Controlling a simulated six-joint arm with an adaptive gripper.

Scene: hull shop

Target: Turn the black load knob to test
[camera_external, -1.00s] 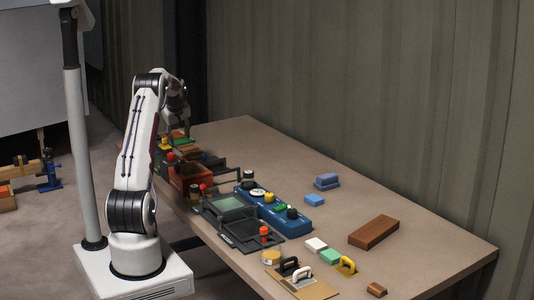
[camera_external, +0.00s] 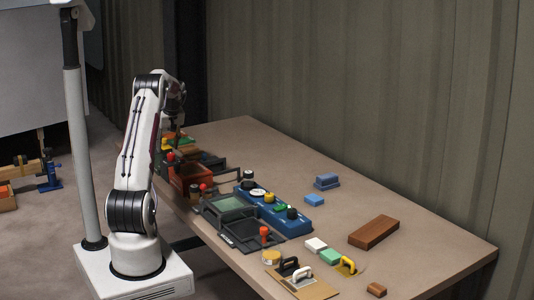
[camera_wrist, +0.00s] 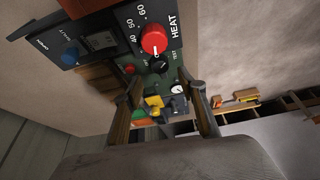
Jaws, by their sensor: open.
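In the wrist view a dark green panel (camera_wrist: 145,82) lies beyond my fingers. A black knob (camera_wrist: 158,65) stands on it, with small white lettering beside it that seems to read TEST. Its pointer direction is too small to tell. My gripper (camera_wrist: 166,90) is open, with one finger on each side of the panel and nothing between the tips. The knob is ahead of the fingertips and apart from them. In the external view my gripper (camera_external: 174,132) hangs over the far left end of the table, and the black knob cannot be made out there.
A red knob (camera_wrist: 153,40) on a dark HEAT panel is close beside the black knob. A blue knob (camera_wrist: 69,56) and a gauge (camera_wrist: 178,89) are nearby. A blue box with knobs (camera_external: 304,231) stands mid-table.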

